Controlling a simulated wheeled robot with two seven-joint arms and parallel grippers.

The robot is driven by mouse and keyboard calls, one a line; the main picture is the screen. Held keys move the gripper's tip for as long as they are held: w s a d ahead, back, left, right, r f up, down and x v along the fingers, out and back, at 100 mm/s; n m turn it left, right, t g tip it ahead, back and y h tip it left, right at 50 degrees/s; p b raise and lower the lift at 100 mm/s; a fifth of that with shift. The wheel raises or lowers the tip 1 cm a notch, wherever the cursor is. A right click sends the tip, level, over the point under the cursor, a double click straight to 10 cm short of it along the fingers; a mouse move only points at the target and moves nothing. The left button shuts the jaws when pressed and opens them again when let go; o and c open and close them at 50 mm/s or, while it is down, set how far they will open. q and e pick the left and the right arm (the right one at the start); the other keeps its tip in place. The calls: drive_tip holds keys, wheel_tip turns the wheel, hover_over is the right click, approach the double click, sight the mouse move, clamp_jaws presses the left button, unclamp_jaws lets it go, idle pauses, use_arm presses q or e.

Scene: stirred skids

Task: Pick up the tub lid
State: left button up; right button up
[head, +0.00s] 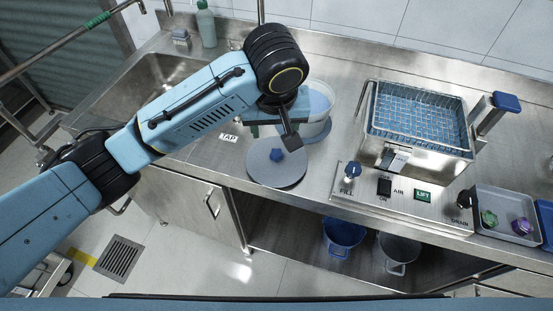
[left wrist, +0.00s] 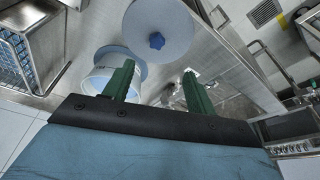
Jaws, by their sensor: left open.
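The tub lid (head: 265,168) is a flat grey disc with a blue star-shaped knob (head: 276,155) at its middle. It lies near the front edge of the steel counter. The lid also shows at the top of the left wrist view (left wrist: 172,22). The white tub (head: 318,108) stands open behind it, partly hidden by my gripper. My left gripper (head: 272,127) is open and empty, above and just behind the lid. Its green fingers (left wrist: 156,82) point toward the lid and are apart from it in the left wrist view. My right gripper does not show.
A steel tank with a wire basket (head: 415,108) stands to the right, beside a control panel (head: 405,190). A tray (head: 490,197) with small knobs is at far right. A sink (head: 150,85) lies left. Buckets (head: 343,235) stand on the shelf below.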

use_arm(q)
hover_over(276, 153)
drive_tip(key=s, duration=0.2)
drive_tip(key=f, duration=0.5)
drive_tip(key=f+b, duration=0.1)
drive_tip(key=f, duration=0.1)
drive_tip(key=shift+a+f, duration=0.2)
drive_tip(key=shift+a, duration=0.05)
drive_tip(key=shift+d+x, duration=0.15)
drive_tip(key=shift+x, duration=1.2)
drive_tip(key=shift+d+x, duration=0.2)
drive_tip(key=shift+x, duration=1.15)
drive_tip(key=shift+w, duration=0.1)
